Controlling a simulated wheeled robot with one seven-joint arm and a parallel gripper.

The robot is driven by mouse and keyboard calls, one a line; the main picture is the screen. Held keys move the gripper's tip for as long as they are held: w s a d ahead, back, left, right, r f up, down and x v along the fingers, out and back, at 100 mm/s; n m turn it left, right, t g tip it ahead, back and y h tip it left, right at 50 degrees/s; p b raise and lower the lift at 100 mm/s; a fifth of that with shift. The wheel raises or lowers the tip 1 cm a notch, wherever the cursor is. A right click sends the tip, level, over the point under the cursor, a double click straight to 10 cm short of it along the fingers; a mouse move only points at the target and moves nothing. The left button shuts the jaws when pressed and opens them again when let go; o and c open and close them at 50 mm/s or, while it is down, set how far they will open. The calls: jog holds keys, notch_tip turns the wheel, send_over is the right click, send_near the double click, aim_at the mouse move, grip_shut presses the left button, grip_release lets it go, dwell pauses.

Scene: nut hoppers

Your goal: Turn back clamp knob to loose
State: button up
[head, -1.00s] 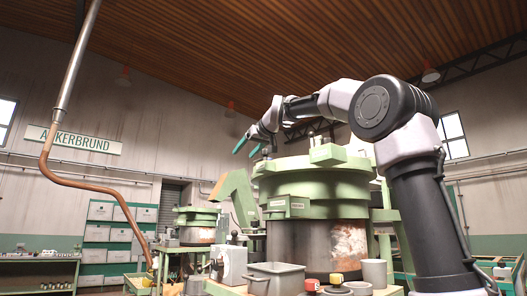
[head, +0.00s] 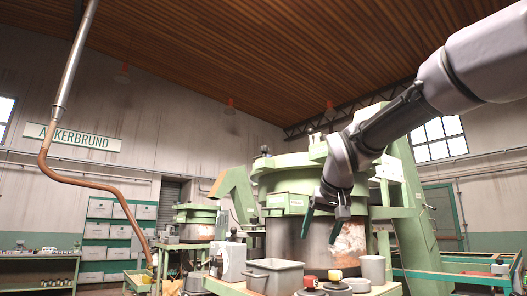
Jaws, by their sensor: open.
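The near green nut hopper (head: 284,178) has a wide green lid over a metal drum with a clear window. A small dark knob (head: 265,151) stands at the left of its top, and small knob-like parts (head: 310,131) stand up at its back. I cannot tell which one is the back clamp knob, nor how it is set. My gripper (head: 321,228) hangs in front of the drum, fingers pointing down, open and empty. It is apart from these top parts, well below them. My wrist covers the right part of the hopper.
In front of the drum are a grey bin (head: 272,277), a white box with a black knob (head: 230,262), red-topped and yellow-topped items, and a grey cup (head: 373,268). A second hopper (head: 196,216) stands behind left. A copper pipe (head: 95,181) rises at left.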

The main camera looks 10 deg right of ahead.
jog(key=w+r+t+h, duration=0.2)
jog(key=w+r+t, duration=0.1)
jog(key=w+r, duration=0.9)
jog(key=n+t+y, duration=0.1)
jog(key=n+t, duration=0.2)
jog(key=t, duration=0.3)
send_near(263, 150)
jog(key=w+d+r, duration=0.1)
jog(key=w+r, duration=0.1)
jog(key=w, duration=1.1)
jog(key=shift+w+d+f, duration=0.2)
jog(key=shift+f, duration=0.05)
jog(key=shift+w, duration=0.65)
grip_shut()
